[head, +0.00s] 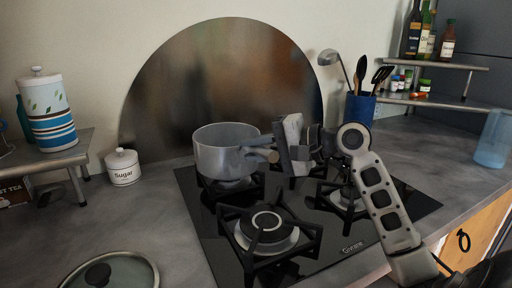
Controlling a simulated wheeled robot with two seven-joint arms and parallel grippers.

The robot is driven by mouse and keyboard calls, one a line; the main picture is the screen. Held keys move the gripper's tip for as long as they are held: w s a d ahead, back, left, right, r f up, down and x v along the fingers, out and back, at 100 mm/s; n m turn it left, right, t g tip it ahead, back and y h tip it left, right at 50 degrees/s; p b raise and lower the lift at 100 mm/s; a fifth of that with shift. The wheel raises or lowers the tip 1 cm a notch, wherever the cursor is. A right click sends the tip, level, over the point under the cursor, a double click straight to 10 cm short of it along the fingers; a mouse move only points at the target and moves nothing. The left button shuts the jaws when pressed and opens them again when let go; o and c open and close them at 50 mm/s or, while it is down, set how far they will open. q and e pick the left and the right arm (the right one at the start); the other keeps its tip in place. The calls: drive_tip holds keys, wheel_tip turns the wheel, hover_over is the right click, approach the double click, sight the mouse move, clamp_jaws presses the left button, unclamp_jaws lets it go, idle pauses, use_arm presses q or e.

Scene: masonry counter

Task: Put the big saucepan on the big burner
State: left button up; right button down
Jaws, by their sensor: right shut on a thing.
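A grey saucepan (224,155) is at the back left of the black gas hob (212,222), over the back left burner (231,185). I cannot tell whether it rests on the grate or hangs just above it. Its handle (262,155) points right, toward my right gripper (280,150), which is shut on the handle. Another handle-like part shows just above it. A large burner (267,226) at the front left is bare under its black grate. My left gripper is not in view.
A glass lid (112,272) lies on the counter at the front left. A sugar jar (123,167) stands left of the hob. A blue utensil holder (360,109) stands behind it at the right. A smaller burner (347,199) is under my right arm.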

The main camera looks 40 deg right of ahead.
idle(0.4)
drive_tip(key=c, duration=1.2)
unclamp_jaws()
drive_tip(key=shift+f, duration=0.25)
use_arm(q)
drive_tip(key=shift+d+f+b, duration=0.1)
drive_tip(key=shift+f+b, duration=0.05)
drive_tip(key=shift+b, duration=0.55)
use_arm(e)
drive_tip(key=v, duration=1.6)
drive_tip(key=shift+r, duration=0.25)
drive_tip(key=shift+r, duration=0.15)
